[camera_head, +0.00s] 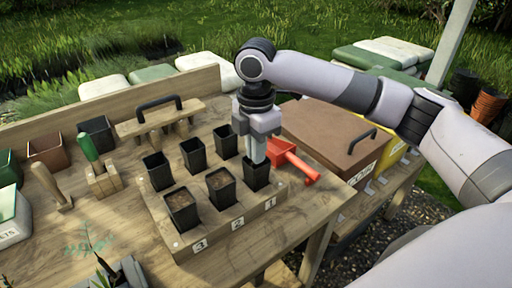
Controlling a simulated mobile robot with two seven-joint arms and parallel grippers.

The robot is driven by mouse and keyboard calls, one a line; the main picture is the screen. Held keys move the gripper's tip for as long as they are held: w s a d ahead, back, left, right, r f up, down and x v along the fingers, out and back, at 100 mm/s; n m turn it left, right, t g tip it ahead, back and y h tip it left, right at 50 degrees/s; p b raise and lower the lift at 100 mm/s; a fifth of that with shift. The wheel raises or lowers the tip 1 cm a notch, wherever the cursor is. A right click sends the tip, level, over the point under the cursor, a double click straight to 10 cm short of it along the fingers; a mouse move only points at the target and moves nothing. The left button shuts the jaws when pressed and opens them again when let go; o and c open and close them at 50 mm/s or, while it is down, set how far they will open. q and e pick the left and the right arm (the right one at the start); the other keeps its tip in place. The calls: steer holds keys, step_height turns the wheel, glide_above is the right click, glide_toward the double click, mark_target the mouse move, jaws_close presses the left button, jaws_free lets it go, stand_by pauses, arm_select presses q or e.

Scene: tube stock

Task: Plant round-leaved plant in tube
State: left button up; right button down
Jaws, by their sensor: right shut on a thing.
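My right gripper (257,160) points straight down, shut, with its fingertips at the mouth of the black tube (256,179) nearest the number 1. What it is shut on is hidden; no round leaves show. Two tubes in the same front row, at number 2 (221,190) and number 3 (182,211), hold brown soil. Three dark tubes stand in the row behind, one of them in the middle (194,155). The wooden rack (219,238) carries them all. My left gripper is out of view.
A red scoop (291,160) lies close right of the gripper. A brown-lidded box (325,135) stands beyond it.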

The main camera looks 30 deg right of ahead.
steer(key=shift+f, duration=0.4)
stand_by(0.8)
stand_by(0.5)
steer(key=c, duration=1.2)
jaws_free()
steer(key=c, duration=0.4)
steer(key=shift+r, duration=4.55)
